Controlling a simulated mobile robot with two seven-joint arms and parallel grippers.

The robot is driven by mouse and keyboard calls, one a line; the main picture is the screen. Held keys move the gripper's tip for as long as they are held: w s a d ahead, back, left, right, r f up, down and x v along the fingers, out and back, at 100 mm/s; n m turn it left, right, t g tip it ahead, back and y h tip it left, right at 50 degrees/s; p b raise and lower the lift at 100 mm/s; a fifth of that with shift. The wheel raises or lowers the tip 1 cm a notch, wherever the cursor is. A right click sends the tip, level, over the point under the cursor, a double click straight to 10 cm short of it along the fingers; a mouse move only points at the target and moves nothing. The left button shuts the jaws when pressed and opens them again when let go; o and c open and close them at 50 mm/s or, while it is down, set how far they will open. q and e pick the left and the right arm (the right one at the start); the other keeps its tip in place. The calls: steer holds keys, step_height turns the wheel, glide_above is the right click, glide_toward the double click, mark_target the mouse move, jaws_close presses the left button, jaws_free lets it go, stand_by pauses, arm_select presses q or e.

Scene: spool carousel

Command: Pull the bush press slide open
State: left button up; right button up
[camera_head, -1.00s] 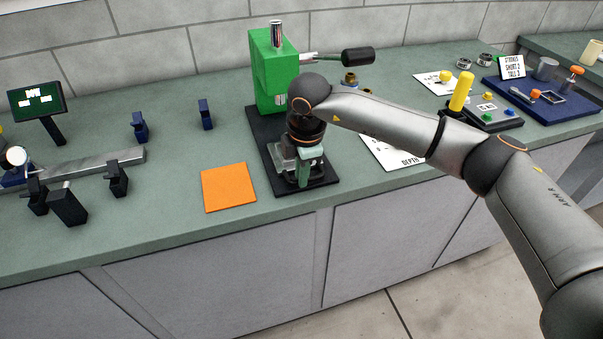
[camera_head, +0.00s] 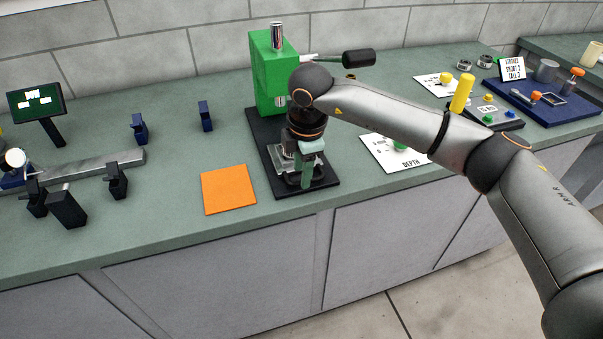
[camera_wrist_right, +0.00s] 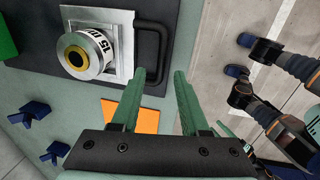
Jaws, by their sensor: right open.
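The green bush press (camera_head: 273,75) stands on a black base plate (camera_head: 262,130). Its slide is a pale metal plate (camera_wrist_right: 122,22) carrying a round bush (camera_wrist_right: 86,52) with a yellow ring and a label. A black U-shaped handle (camera_wrist_right: 166,45) sticks out from the slide's front. My right gripper (camera_head: 306,170) points down over the front of the press base. In the right wrist view its two green fingers (camera_wrist_right: 166,76) are open, and the handle's outer bar appears between their tips. I cannot tell whether they touch it. My left gripper is not in view.
An orange square (camera_head: 229,188) lies on the bench left of the press. A depth card (camera_head: 395,153) lies to the right, partly behind my arm. A button box (camera_head: 492,115) and a blue tray (camera_head: 543,101) stand further right. The bench edge runs close in front of the press.

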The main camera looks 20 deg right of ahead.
step_height(320, 180, up, 11)
steer(key=s, duration=0.2)
steer(key=shift+f+b, duration=0.2)
steer(key=shift+b, duration=0.2)
